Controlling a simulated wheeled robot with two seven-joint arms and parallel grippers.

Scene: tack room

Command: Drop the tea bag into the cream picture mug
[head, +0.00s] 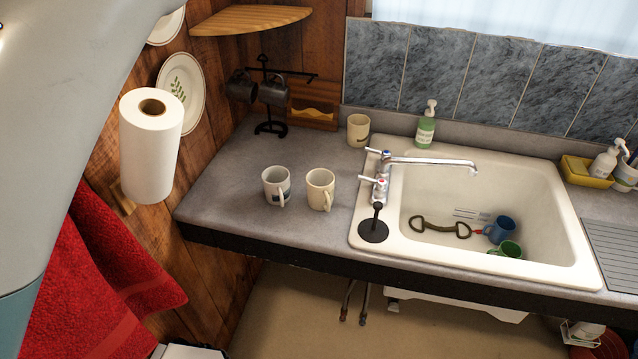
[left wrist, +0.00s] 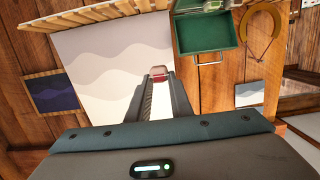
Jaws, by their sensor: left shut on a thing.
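My left gripper (left wrist: 162,80) shows in the left wrist view, shut on a small red and pale thing (left wrist: 159,72) at its fingertips. It is too small to make out for certain as the tea bag. In the head view a cream mug (head: 319,190) stands upright on the counter left of the sink. Beside it stands a whiter mug (head: 275,187) with a dark picture band. Another cream mug (head: 358,131) with a dark mark stands farther back by the wall. I cannot tell which cream mug bears the picture. My left gripper's fingers and my right gripper are outside the head view.
The sink (head: 575,235) holds a blue mug (head: 499,229), a green mug (head: 508,249) and other things. A tap (head: 430,163) and black plunger-like thing (head: 374,228) stand at its left. A paper towel roll (head: 150,150) and red towel (head: 95,285) are at left. The counter's left part (head: 225,180) is clear.

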